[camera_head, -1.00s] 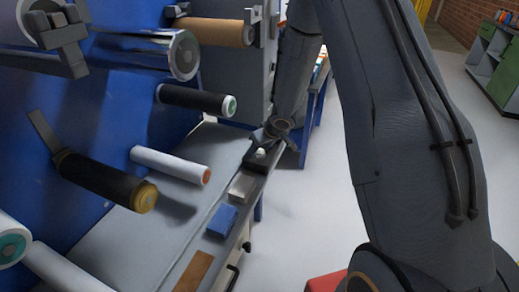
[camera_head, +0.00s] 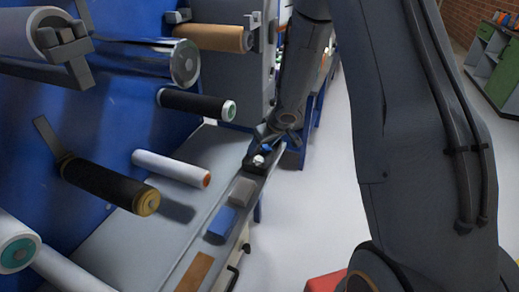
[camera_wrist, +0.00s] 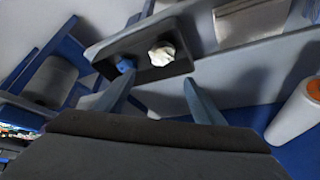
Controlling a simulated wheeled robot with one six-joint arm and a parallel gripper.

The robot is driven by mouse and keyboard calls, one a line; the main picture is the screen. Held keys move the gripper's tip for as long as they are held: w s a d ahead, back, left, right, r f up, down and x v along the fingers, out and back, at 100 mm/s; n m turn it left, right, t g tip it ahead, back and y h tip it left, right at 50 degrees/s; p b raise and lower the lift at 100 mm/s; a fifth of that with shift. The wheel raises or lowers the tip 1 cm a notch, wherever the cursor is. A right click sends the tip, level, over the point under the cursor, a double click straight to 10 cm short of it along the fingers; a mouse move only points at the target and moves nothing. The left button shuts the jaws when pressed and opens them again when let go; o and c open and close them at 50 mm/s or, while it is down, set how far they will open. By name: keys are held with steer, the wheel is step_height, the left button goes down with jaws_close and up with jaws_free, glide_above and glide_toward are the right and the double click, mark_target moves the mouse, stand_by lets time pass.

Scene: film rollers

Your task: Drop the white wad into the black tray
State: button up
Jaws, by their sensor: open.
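The white wad (camera_head: 258,160) lies in the black tray (camera_head: 252,170) on the narrow ledge at the bench's right edge. In the wrist view the wad (camera_wrist: 162,54) sits inside the tray's rim, right of a small blue piece (camera_wrist: 125,65) in the same tray (camera_wrist: 110,48). My gripper (camera_head: 276,142) is just beyond the tray in the head view. In the wrist view its two fingers (camera_wrist: 160,97) are spread apart with nothing between them, and the wad is clear of both.
A grey block (camera_head: 242,191), a blue block (camera_head: 221,222) and a brown piece (camera_head: 195,272) line the ledge nearer me. Film rollers, such as a white one (camera_head: 172,168) and a black one (camera_head: 110,184), jut from the blue panel at left. Open floor lies right.

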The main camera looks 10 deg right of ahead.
steer(key=s+d+r+m+g+h+p, duration=0.1)
steer(key=s+d+r+h, duration=0.15)
steer(key=s+r, duration=0.45)
steer(key=s+d+r+m+h+p, duration=0.1)
steer(key=s+d+r+m+p, duration=0.15)
steer(key=s+r, duration=0.45)
steer(key=s+a+r+g, duration=0.1)
steer(key=s+a+g, duration=0.1)
steer(key=s, duration=0.7)
steer(key=s+a+r+g+y+b, duration=0.1)
steer(key=s+a+g, duration=0.1)
steer(key=s, duration=0.7)
steer(key=shift+s+a+r+g, duration=0.25)
steer(key=shift+a+g, duration=0.05)
steer(key=shift+a, duration=0.25)
steer(key=shift+m, duration=0.25)
